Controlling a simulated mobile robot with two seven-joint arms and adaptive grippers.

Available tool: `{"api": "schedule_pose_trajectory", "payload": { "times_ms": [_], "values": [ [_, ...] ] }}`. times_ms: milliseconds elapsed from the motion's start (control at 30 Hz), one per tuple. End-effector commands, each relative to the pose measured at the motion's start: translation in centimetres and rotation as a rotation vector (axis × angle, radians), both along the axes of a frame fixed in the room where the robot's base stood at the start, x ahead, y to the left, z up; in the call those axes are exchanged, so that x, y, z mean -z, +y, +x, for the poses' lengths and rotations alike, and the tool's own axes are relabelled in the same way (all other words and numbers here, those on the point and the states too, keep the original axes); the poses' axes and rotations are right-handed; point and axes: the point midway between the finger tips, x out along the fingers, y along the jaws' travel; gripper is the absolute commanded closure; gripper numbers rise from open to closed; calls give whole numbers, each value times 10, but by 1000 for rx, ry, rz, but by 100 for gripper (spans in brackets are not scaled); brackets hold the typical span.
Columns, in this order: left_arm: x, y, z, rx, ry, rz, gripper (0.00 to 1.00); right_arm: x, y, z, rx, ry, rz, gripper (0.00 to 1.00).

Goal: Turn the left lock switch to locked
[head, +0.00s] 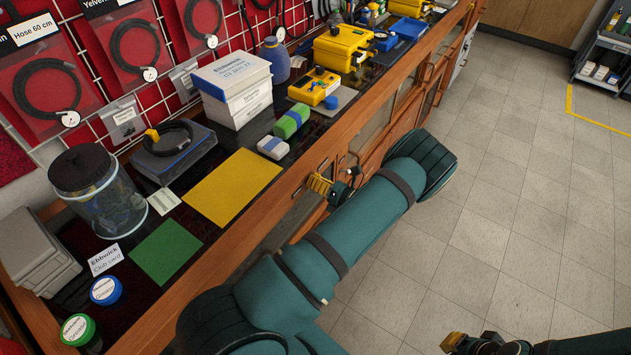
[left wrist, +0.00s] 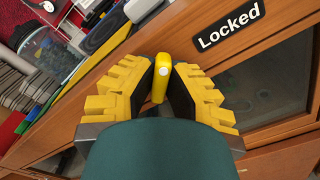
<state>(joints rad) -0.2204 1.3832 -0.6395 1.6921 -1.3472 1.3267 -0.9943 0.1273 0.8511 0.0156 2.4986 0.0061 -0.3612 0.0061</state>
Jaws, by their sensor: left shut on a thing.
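The left lock switch is a yellow lever (left wrist: 161,78) with a white dot on its end, in the left wrist view. It stands out from the wooden cabinet front, between the yellow-padded fingers. My left gripper (head: 320,184) is shut on this lever at the front of the cabinet below the counter. A black "Locked" label (left wrist: 230,26) is on the wood to the right of the lever. In the head view my gripper and arm hide the lever and label. My right gripper (head: 453,342) shows only in part at the bottom edge, over the floor.
The wooden counter (head: 262,222) above carries a glass jar (head: 106,200), a yellow mat (head: 233,187), a green mat (head: 165,252), white boxes (head: 233,87) and yellow cases. Cabinet doors run along its front. The tiled floor (head: 505,190) to the right is clear.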

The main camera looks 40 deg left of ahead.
Motion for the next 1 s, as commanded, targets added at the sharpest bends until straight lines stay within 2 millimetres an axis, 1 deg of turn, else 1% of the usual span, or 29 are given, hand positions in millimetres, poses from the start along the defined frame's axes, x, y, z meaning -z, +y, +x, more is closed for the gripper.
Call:
{"api": "schedule_pose_trajectory", "payload": {
  "times_ms": [100, 133, 200, 500, 633, 767, 1000],
  "values": [
    [-1, 1, 0, -1, 0, 3, 100, 0, 0, 0, 0, 0, 0, 100],
    [-1, 1, 0, -1, 0, 3, 80, 0, 0, 0, 0, 0, 0, 100],
    [-1, 1, 0, -1, 0, 3, 58, 0, 0, 0, 0, 0, 0, 100],
    [0, 0, 0, -1, -1, 1, 58, 0, 0, 0, 0, 0, 0, 100],
    [0, -8, 1, 1, -1, 0, 58, 0, 0, 0, 0, 0, 0, 100],
    [0, -28, 4, 4, -1, -1, 58, 0, 0, 0, 0, 0, 0, 100],
    [0, -77, 9, 2, -2, -1, 58, 0, 0, 0, 0, 0, 0, 100]
  ]
}}
